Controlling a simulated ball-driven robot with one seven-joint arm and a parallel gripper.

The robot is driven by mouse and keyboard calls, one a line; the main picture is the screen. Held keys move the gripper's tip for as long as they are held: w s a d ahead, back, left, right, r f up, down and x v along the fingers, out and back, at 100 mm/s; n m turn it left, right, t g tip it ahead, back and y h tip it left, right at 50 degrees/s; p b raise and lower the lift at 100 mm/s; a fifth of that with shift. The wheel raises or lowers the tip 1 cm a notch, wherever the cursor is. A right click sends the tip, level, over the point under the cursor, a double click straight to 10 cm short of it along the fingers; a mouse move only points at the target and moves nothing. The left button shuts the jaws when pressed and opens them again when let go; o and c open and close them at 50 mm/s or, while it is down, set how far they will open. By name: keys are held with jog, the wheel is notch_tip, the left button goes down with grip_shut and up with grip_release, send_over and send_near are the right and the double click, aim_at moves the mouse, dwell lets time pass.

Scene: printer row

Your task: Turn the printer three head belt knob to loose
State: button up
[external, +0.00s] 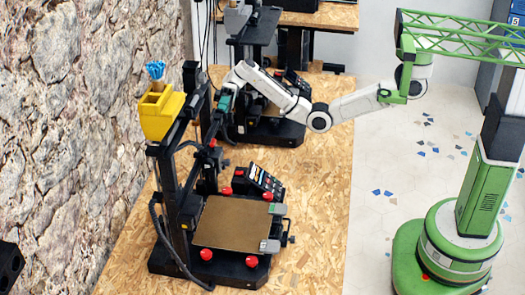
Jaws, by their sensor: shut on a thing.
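The near black printer (166,262) stands on the wooden bench, with a tan bed plate (232,224) and a small tilted control panel (262,181). I cannot read a number on it. My gripper (216,124), dark below a teal wrist, reaches down at the upper right of this printer's frame. It is shut on a small part there, at the head belt knob as far as I can tell. The fingers and frame hide that knob and its setting. A red knob (213,143) shows just below my gripper.
A yellow hopper (161,113) with a blue piece on top sits on the printer's upper left. Several red knobs surround the bed. A second black printer (270,130) stands close behind my arm. The bench (318,215) is clear at right. A rough stone wall borders the left.

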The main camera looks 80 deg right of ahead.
jog(key=shift+f+n+b, duration=0.15)
jog(key=shift+n+b, duration=1.3)
jog(key=shift+n, duration=0.45)
jog(key=shift+f+n+b, duration=0.1)
jog(key=shift+n+b, duration=1.3)
jog(key=shift+n, duration=0.5)
jog(key=o, duration=1.1)
jog(key=shift+r, duration=0.15)
jog(key=shift+c, duration=0.2)
